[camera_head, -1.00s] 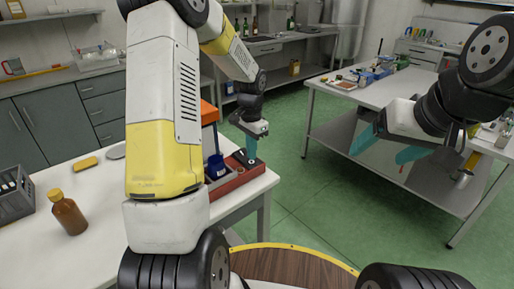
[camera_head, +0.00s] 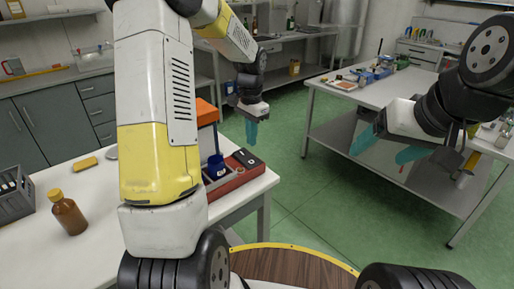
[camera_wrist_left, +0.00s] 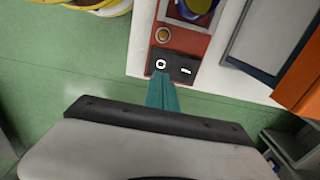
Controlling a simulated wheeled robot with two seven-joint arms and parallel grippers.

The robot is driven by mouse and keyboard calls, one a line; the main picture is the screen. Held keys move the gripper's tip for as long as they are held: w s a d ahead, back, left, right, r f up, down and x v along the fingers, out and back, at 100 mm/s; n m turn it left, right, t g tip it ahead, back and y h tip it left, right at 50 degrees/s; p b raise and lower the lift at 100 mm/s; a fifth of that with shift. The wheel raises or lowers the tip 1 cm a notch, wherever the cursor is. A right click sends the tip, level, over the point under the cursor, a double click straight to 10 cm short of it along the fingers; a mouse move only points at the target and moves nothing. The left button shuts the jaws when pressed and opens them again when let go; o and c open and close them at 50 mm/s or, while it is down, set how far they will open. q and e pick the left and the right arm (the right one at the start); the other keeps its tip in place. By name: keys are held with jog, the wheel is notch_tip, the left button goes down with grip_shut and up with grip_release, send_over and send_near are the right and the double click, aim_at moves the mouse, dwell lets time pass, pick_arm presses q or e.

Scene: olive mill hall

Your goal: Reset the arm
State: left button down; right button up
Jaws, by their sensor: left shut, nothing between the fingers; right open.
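My left arm comes in from the left in the head view, and its gripper (camera_head: 251,132) hangs above and behind the far right corner of the white table. Its teal fingers are shut with nothing between them. In the left wrist view the shut fingers (camera_wrist_left: 162,93) point toward a black rocker switch on the red base (camera_wrist_left: 185,40) of a device, apart from it in the head view. My right gripper (camera_head: 388,150) is open and empty at the right of the head view, in front of the far table.
A red device (camera_head: 240,172) with a blue part and orange top stands at the white table's (camera_head: 110,240) right end. A second table (camera_head: 345,97) stands right; green floor lies between.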

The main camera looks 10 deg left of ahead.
pick_arm(q)
jog(key=s+d+r+n+t+h, duration=0.1)
jog(key=s+r+n+t, duration=0.2)
jog(key=s+r, duration=0.5)
jog(key=s+d+r+n+t+h, duration=0.1)
jog(key=s+r+n+t, duration=0.2)
jog(key=s+r, duration=0.5)
jog(key=s+n, duration=0.1)
jog(key=s, duration=0.7)
jog(key=shift+s, duration=0.15)
jog(key=shift+d, duration=0.1)
